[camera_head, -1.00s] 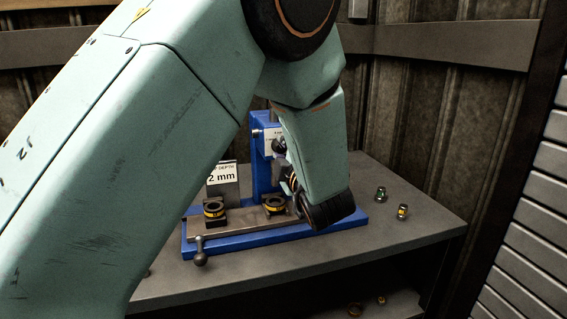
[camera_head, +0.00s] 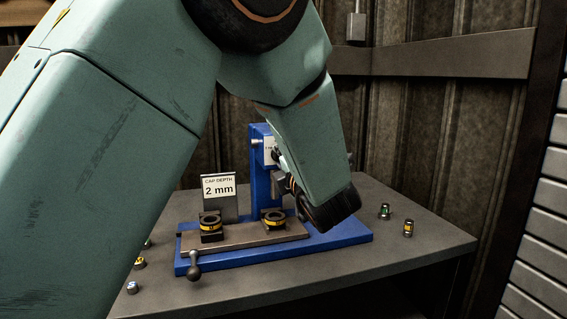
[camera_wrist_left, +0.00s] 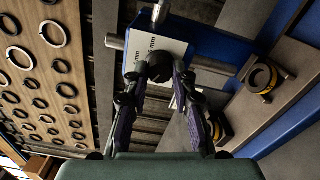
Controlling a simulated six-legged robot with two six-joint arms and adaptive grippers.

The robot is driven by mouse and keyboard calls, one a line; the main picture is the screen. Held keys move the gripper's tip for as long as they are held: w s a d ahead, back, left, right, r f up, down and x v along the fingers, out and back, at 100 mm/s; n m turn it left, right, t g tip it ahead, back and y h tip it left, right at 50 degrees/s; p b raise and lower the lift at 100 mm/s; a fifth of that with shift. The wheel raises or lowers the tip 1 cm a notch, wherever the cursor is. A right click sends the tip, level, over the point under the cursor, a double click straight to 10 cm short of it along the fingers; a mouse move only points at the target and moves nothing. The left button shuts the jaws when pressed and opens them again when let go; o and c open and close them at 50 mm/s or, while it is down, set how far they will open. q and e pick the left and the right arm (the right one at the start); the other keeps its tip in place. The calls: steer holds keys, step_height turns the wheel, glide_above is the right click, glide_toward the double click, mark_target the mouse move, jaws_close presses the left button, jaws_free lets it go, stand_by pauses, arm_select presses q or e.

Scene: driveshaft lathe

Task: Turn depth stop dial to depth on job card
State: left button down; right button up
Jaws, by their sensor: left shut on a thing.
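The job card (camera_head: 219,187) reads "CAP DEPTH 2 mm" and stands upright on the bench fixture. The depth stop dial (camera_wrist_left: 160,66) is a small dark knob in front of a white scale plate (camera_wrist_left: 172,49) with "mm" marks. My left gripper (camera_wrist_left: 159,74) is shut on the dial, with a fingertip on each side of it. In the head view my left gripper (camera_head: 281,165) is at the white plate (camera_head: 268,152) on the blue post, and my arm hides part of it. The dial's exact setting cannot be read. My right gripper is not in view.
The blue fixture base (camera_head: 345,234) stands on a grey bench (camera_head: 420,243). Two dark holders with yellow bands (camera_head: 210,226) (camera_head: 274,220) sit on its slide. A ball-ended lever (camera_head: 194,271) is at the front. Small parts (camera_head: 408,228) lie at right and left.

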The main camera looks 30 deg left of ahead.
arm_select(q)
steer(key=shift+r, duration=0.25)
steer(key=c, duration=1.4)
jaws_free()
steer(key=shift+w, duration=0.1)
steer(key=shift+c, duration=0.2)
steer(key=o, duration=0.4)
steer(key=shift+f, duration=0.2)
steer(key=shift+c, duration=0.2)
